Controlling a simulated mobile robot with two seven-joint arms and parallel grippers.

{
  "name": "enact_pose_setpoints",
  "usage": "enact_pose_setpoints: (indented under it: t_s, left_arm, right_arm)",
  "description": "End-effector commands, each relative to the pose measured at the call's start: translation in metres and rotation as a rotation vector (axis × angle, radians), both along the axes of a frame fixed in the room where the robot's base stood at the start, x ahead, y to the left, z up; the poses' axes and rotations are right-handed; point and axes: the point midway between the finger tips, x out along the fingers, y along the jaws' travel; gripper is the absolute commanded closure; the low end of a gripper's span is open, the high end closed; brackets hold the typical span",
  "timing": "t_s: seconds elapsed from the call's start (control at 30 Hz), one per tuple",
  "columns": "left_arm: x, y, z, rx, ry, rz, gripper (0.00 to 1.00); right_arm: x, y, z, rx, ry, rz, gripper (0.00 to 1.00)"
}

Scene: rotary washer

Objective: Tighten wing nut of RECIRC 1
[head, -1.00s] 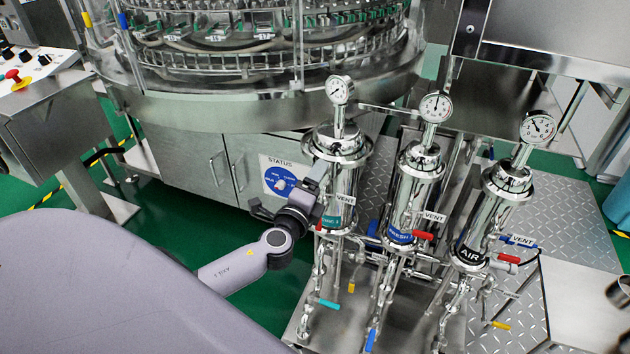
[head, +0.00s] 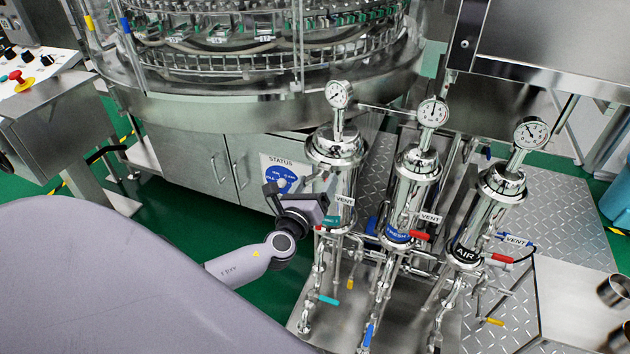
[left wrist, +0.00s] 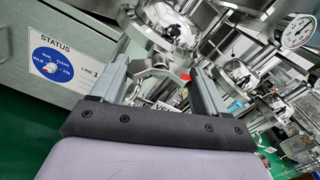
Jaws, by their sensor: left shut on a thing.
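The RECIRC 1 housing is the leftmost upright steel filter housing (head: 336,150), with a gauge on top and a teal label partly hidden by my gripper. My left gripper (head: 318,186) is at its left side, below the lid clamp. In the left wrist view my left gripper (left wrist: 163,73) has its fingers on either side of a small steel wing nut (left wrist: 160,70) and is shut on it. The lid clamp and housing (left wrist: 168,28) are just beyond the fingertips. In the head view the wing nut is hidden. My right gripper is not in view.
Two similar housings, FRESH (head: 413,195) and AIR (head: 487,215), stand close to the right, with gauges and coloured valve handles. A cabinet with a blue STATUS dial (head: 281,176) is behind my gripper. The rotary washer (head: 265,100) fills the back.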

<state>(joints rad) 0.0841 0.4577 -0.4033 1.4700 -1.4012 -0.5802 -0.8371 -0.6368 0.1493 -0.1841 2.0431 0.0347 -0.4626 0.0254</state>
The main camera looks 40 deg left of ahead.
Motion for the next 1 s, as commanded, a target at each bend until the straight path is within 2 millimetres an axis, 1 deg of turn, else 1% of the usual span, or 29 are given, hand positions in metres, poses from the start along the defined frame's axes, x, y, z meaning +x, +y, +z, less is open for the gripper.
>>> enact_pose_setpoints:
  t_s: [0.03, 0.2, 0.5, 0.7, 1.0]
  left_arm:
    - [0.0, -0.001, 0.001, 0.043, 0.013, -0.002, 0.56]
    - [0.0, -0.001, 0.001, 0.174, 0.044, -0.002, 0.56]
    - [0.0, -0.001, 0.0, 0.333, 0.082, -0.003, 0.56]
    - [-0.001, -0.001, -0.001, 0.381, 0.095, -0.003, 0.56]
    - [-0.001, -0.001, -0.002, 0.396, 0.098, -0.003, 0.56]
  right_arm:
    - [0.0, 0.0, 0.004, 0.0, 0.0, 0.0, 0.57]
    - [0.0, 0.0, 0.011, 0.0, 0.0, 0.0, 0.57]
    - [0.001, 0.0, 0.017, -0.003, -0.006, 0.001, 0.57]
    - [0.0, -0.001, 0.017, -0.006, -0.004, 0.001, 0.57]
    - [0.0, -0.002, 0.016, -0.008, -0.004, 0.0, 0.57]
